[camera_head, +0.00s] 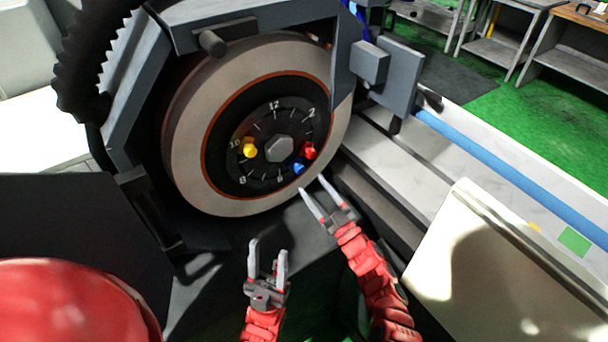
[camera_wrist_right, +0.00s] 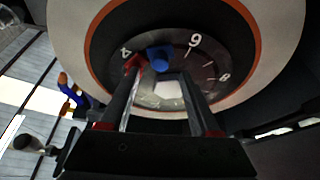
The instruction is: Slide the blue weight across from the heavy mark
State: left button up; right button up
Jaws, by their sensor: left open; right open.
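The blue weight (camera_head: 299,168) sits low on the round dial (camera_head: 262,182) at the wheel's centre, between the 4 and the 6. It also shows in the right wrist view (camera_wrist_right: 159,58). The red weight (camera_head: 309,152) is close beside it, near the 4. The yellow weight (camera_head: 250,150) is across the dial, near the 10. No heavy mark can be made out. My right gripper (camera_head: 313,185) is open and empty, just below the blue weight; in the right wrist view its fingers (camera_wrist_right: 162,72) point toward it. My left gripper (camera_head: 268,247) is open and empty, below the wheel.
The pale grinding wheel (camera_head: 184,150) surrounds the dial, with grey guard parts (camera_head: 235,20) above. A grey block on a plate (camera_head: 392,75) stands at the right. A pale panel (camera_head: 465,245) lies right of my right arm. A hex hub (camera_head: 279,149) fills the dial's centre.

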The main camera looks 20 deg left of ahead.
aim_at(302, 172)
jog(key=shift+b+x, duration=0.55)
jog(key=shift+x, duration=1.95)
grip_shut()
